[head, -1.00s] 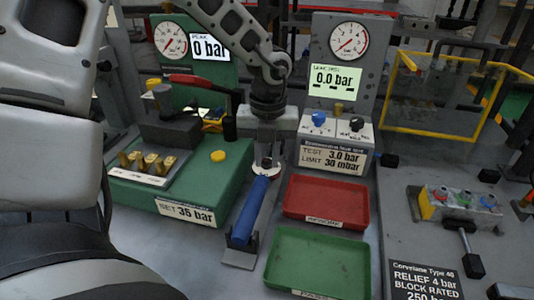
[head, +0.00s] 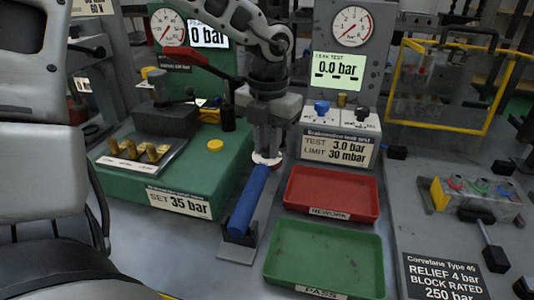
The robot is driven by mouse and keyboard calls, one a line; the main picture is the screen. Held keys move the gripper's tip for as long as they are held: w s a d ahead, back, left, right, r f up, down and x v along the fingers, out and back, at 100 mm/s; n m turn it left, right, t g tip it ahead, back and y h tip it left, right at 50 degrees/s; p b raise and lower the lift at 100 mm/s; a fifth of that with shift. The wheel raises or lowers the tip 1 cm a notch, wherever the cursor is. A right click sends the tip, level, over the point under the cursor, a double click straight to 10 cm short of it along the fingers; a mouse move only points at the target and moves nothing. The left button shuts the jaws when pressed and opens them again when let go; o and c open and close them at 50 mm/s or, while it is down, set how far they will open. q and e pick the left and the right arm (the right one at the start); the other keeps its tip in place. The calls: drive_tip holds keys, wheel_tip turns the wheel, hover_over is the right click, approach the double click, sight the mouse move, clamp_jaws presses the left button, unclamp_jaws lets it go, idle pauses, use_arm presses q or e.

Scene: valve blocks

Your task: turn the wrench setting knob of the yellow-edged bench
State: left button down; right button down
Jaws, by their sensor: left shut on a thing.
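The wrench (head: 248,200) has a blue handle and lies sloping in a grey stand on the bench, its near end low in the stand. At its upper end is the setting knob (head: 268,160), a pale disc with a bit of red, mostly covered by my fingers. My left gripper (head: 267,150) reaches down from above and is shut on the knob. The knob's markings are too small to read. My right gripper is not in view.
A red tray (head: 372,210) and a green tray (head: 278,275) are right of the wrench. The leak tester (head: 340,150) stands behind the red tray.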

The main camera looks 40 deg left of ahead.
use_arm(q)
drive_tip(key=shift+f+m, duration=0.15)
drive_tip(key=shift+m, duration=0.35)
drive_tip(key=shift+m+b, duration=0.8)
drive_tip(key=shift+m, duration=0.8)
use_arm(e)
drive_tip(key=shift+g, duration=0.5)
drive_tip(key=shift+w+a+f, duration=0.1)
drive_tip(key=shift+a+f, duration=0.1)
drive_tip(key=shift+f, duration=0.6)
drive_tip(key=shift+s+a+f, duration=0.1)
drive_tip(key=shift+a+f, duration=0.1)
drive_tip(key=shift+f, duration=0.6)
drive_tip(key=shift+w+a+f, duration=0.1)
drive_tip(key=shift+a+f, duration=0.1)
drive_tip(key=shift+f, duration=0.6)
use_arm(q)
drive_tip(key=shift+r, duration=0.2)
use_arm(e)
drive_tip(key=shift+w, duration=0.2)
use_arm(q)
drive_tip(key=c, duration=1.3)
unclamp_jaws()
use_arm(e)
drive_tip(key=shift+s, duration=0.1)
use_arm(q)
drive_tip(key=shift+r, duration=0.1)
